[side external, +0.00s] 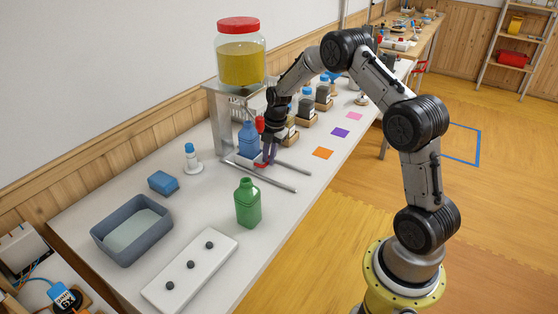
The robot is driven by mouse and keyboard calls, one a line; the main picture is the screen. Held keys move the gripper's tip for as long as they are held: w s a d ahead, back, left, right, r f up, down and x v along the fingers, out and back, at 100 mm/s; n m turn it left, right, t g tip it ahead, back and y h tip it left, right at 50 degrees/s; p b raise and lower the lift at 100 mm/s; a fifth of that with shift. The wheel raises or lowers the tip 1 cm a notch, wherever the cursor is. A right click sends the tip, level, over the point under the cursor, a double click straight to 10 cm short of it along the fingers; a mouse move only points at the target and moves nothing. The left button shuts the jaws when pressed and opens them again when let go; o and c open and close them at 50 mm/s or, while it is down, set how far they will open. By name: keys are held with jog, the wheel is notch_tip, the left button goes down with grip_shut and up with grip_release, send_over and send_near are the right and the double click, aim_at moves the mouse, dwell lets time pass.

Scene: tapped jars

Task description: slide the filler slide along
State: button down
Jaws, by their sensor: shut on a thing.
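The filler slide (262,165) sits low on two grey rails that run out from under the jar stand. Only its red front part shows clearly; the rest is hidden by my gripper and a blue bottle. My gripper (268,160) points down at the red part, with its fingers shut on it. The blue bottle (248,139) stands upright just left of my gripper, at the front of the stand. A big jar (240,62) with a red lid and yellow liquid sits on top of the stand (218,118).
A green bottle (247,204) stands in front of the rails (266,180). Dark jars (306,106) stand behind my gripper. Coloured squares (323,153) lie right.

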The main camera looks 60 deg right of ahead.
jog(key=shift+w+r, duration=0.1)
jog(key=shift+w, duration=0.8)
jog(key=c, duration=0.9)
grip_release()
jog(key=r, duration=0.2)
jog(key=s+r, duration=0.1)
jog(key=r, duration=0.4)
jog(key=shift+s+r, duration=0.15)
jog(key=shift+s, duration=0.15)
jog(key=shift+s, duration=0.1)
